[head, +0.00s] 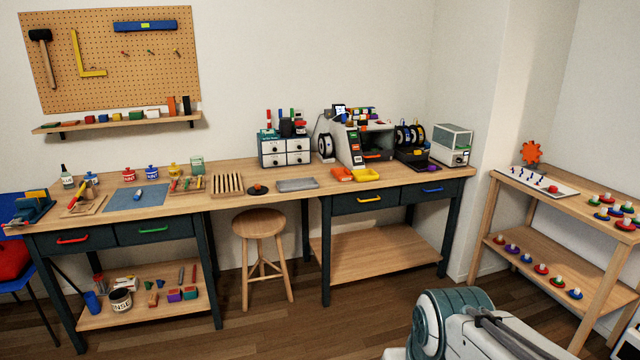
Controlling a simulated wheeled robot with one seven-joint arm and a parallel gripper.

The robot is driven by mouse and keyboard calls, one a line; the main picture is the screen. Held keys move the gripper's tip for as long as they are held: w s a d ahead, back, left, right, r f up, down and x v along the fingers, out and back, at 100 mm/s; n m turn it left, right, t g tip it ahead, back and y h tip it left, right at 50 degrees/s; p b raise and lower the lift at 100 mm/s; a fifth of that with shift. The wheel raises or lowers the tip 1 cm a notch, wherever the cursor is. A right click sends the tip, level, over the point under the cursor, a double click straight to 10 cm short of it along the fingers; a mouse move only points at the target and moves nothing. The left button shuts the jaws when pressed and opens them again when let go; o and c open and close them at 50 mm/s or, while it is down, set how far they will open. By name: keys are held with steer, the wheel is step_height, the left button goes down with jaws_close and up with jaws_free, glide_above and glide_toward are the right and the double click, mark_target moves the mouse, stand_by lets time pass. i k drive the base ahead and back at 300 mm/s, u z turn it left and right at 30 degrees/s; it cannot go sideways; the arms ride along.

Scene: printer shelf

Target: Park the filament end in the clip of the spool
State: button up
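A spool (326,146) with pale flanges and a dark middle stands upright at the left side of the grey printer (349,146) on the right workbench. Two more dark spools, a left one (402,136) and a right one (417,134), stand upright in a black holder (412,154) right of the printer. The filament end and any clip are too small to make out, and I cannot tell which spool is concerned. My gripper is not in view; only part of my arm shows at the bottom right, well away from the bench.
A stool (259,225) stands before the bench. A wooden rack (560,250) is at right. Floor before the right bench is clear.

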mark_target(325, 141)
steer(key=z, duration=0.15)
steer(key=i, duration=3.95)
steer(key=u, duration=0.15)
